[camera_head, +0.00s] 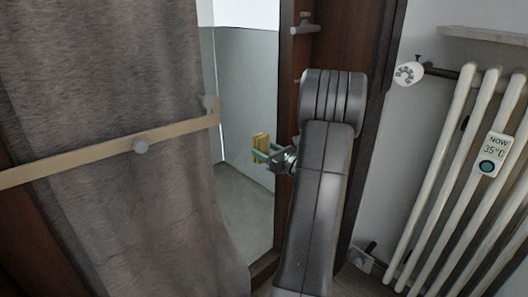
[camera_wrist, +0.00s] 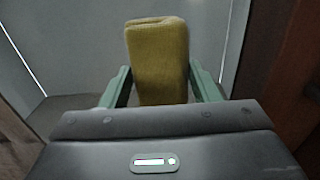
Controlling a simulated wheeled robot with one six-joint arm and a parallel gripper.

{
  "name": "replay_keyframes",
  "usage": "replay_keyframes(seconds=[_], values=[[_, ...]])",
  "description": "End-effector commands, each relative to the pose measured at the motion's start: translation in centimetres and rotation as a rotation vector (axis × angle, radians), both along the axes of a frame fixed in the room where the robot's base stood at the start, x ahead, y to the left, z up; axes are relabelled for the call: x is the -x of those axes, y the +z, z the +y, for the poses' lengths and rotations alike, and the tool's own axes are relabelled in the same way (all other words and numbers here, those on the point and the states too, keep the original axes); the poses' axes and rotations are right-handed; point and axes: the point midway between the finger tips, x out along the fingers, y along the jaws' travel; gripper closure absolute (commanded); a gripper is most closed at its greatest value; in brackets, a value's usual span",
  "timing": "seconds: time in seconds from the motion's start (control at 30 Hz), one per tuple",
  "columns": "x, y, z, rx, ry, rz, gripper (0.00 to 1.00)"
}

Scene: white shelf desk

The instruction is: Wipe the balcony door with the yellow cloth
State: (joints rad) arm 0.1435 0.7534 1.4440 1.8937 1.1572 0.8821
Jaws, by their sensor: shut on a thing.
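The yellow cloth (camera_wrist: 158,62) is a folded, upright block in the wrist view, held between the two green fingers of my gripper (camera_wrist: 160,88). In the head view the cloth (camera_head: 261,148) shows small, with my gripper (camera_head: 270,155) shut on it. The balcony door (camera_head: 290,50) has a dark brown wooden frame and a tall glass pane (camera_head: 247,100). The cloth is in front of the pane; I cannot tell whether it touches the glass. My arm covers part of the door frame.
A door handle (camera_head: 305,27) sticks out above my arm. A white radiator (camera_head: 440,170) with a temperature tag (camera_head: 491,156) stands at the right.

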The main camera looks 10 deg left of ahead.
Motion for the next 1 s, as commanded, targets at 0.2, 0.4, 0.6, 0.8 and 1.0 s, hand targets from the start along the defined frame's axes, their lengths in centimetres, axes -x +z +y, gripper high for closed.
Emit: replay_keyframes(seconds=[0.2, 0.4, 0.6, 0.8, 1.0], values=[[0.4, 0.0, -0.6, 0.001, -0.001, -0.001, 0.63], [1.6, 0.1, -2.2, 0.0, -0.002, -0.001, 0.63], [2.9, 0.0, -3.8, 0.001, -0.002, -0.001, 0.63], [3.7, 0.0, -4.7, 0.0, -0.001, 0.0, 0.63], [3.7, 0.0, -4.7, 0.001, 0.0, -0.001, 0.63]])
